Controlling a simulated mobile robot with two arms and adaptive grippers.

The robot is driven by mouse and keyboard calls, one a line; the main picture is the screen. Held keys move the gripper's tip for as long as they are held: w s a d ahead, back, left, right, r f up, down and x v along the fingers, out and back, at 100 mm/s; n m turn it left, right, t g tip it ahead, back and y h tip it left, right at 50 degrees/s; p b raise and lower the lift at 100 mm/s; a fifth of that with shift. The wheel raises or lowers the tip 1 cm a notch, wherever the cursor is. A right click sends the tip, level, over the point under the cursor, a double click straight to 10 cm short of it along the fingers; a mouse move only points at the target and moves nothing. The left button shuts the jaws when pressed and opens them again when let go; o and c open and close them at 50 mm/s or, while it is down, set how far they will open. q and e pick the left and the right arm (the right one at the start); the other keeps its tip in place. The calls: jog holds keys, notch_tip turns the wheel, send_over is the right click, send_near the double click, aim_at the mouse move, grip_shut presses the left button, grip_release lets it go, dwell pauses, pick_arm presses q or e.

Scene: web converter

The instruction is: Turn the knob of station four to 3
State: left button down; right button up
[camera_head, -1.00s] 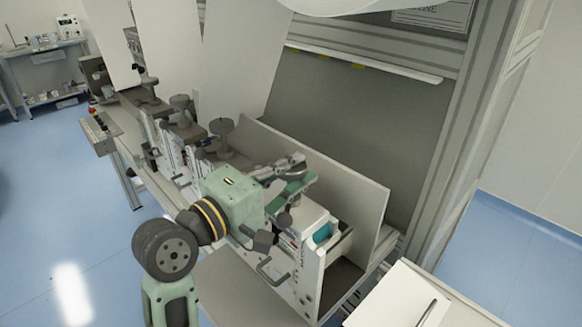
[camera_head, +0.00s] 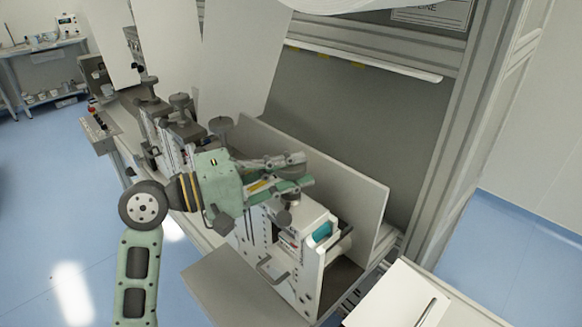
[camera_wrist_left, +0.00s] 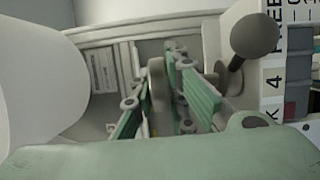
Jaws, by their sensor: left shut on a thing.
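My left gripper (camera_head: 303,170) reaches in from the left over the nearest station (camera_head: 305,262) of the machine. In the left wrist view its green-padded fingers (camera_wrist_left: 168,92) are closed on a grey disc-shaped knob (camera_wrist_left: 157,85), seen edge-on between them. A label with the number 4 (camera_wrist_left: 272,78) stands beside it on the right. In the head view the fingers largely hide this knob, and I cannot read its setting. My right gripper is in neither current view.
Similar stations with dark round knobs (camera_head: 222,124) run back to the left. A dark ball-ended lever (camera_wrist_left: 255,37) is close to the fingers on the right in the wrist view. An upright grey plate (camera_head: 345,185) stands behind the station. A white sheet (camera_head: 395,300) lies at front right.

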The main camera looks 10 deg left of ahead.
pick_arm(q)
jog(key=m+g+h+b, duration=0.1)
jog(key=m+g, duration=0.1)
jog(key=g, duration=0.2)
jog(key=m+g+h+b, duration=0.1)
jog(key=m+g+h, duration=0.1)
jog(key=m+g, duration=0.1)
jog(key=shift+w+a+g+b, duration=0.1)
jog(key=shift+w+g+b, duration=0.05)
jog(key=shift+g+b, duration=0.25)
jog(key=shift+r+m+g+b, duration=0.15)
jog(key=shift+m+g+b, duration=0.4)
jog(key=shift+m+g, duration=1.9)
jog(key=shift+n+g, duration=0.25)
jog(key=shift+g, duration=0.4)
jog(key=c, duration=1.7)
grip_release()
jog(key=shift+c, duration=0.2)
